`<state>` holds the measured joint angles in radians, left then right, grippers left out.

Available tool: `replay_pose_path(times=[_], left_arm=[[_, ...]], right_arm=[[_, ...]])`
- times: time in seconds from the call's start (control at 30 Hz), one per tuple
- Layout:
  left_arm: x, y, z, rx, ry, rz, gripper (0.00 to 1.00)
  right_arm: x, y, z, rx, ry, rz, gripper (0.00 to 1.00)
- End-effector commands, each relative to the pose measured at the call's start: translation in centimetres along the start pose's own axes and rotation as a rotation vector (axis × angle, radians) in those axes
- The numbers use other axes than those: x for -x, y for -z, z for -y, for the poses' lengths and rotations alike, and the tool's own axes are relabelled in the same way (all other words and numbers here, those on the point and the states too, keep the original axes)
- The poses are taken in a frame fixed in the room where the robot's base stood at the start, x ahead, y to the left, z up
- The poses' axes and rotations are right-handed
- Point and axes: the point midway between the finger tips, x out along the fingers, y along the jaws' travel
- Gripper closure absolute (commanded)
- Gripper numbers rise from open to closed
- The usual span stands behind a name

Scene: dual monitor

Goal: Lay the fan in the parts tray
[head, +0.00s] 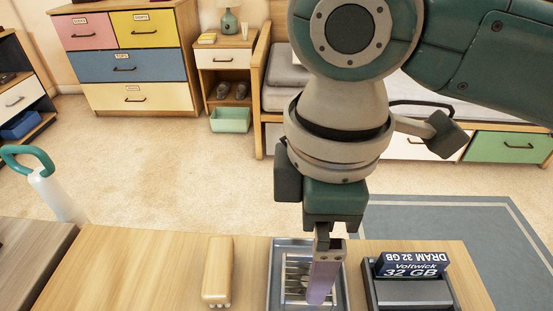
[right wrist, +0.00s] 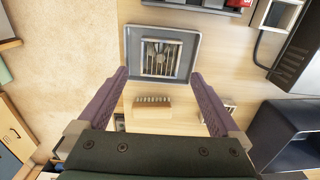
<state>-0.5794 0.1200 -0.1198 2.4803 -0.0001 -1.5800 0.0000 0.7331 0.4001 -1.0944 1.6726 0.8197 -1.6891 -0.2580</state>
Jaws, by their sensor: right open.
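The parts tray (head: 273,290) is a shallow grey metal tray near the table's front middle. The fan looks to be the square, silver slatted unit (head: 296,280) lying inside it, partly hidden by my gripper in the head view. In the right wrist view, the tray (right wrist: 188,68) and the fan (right wrist: 161,57) show whole, with the fan flat within the rim. My right gripper (head: 322,285) points down over the tray. Its purple fingers (right wrist: 159,75) are apart, with nothing held between them. My left gripper is not in view.
A tan block with small bumps (head: 217,268) lies left of the tray. A dark holder (head: 412,292) with a DRAM box (head: 412,265) stands to the right. Bare tabletop (head: 140,270) lies at the left.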

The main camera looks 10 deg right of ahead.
Motion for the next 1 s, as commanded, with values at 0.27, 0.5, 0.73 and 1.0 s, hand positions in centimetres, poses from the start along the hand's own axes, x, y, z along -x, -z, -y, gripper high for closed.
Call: replay_pose_path(times=[0.27,0.5,0.73,1.0], left_arm=[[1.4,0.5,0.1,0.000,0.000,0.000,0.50],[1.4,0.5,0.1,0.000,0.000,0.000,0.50],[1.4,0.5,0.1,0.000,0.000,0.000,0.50],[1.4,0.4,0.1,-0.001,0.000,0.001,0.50]], right_arm=[[4.6,0.0,0.0,0.000,0.001,-0.001,0.00],[5.0,0.2,0.4,-0.004,0.005,-0.012,0.00],[3.4,3.2,4.7,-0.146,0.032,-0.227,0.00],[2.0,-1.3,7.2,-0.709,-0.032,-0.401,0.00]])
